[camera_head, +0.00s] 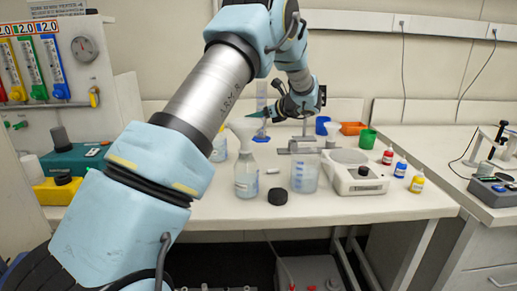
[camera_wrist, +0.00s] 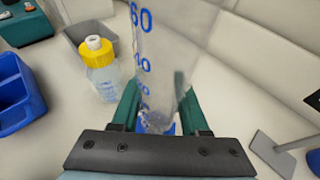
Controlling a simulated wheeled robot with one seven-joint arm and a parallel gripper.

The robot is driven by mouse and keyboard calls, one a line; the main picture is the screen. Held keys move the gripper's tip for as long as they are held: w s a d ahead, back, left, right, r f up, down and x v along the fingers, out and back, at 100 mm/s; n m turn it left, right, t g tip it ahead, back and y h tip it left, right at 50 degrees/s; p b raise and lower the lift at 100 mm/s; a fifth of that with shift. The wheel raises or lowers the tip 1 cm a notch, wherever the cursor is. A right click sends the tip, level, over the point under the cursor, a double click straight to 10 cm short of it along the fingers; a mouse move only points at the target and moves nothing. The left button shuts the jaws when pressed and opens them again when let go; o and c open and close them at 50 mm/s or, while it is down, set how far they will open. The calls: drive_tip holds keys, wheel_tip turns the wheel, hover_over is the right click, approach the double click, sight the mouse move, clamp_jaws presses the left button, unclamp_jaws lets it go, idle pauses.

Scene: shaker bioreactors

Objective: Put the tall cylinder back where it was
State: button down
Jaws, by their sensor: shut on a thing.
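The tall cylinder is a clear graduated cylinder with blue markings and a blue base. It fills the upper middle of the wrist view (camera_wrist: 172,45). In the head view the cylinder (camera_head: 262,95) is upright at the back of the bench, with its blue base low near the bench top. I cannot tell whether the base touches the bench. My gripper (camera_wrist: 160,118) is shut around the lower part of the cylinder, one green finger on each side. In the head view my gripper (camera_head: 266,124) comes in from the right.
A yellow-capped bottle (camera_wrist: 101,70) and a blue rack (camera_wrist: 18,95) are left of the cylinder. A grey stand (camera_wrist: 272,152) is at right.

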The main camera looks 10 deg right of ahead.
drive_tip(key=shift+f+p, duration=0.95)
drive_tip(key=shift+f, duration=2.65)
drive_tip(key=shift+f, duration=0.15)
drive_tip(key=shift+c, duration=2.1)
unclamp_jaws()
drive_tip(key=shift+r, duration=0.25)
drive_tip(key=b+v, duration=0.3)
drive_tip(key=v, duration=0.9)
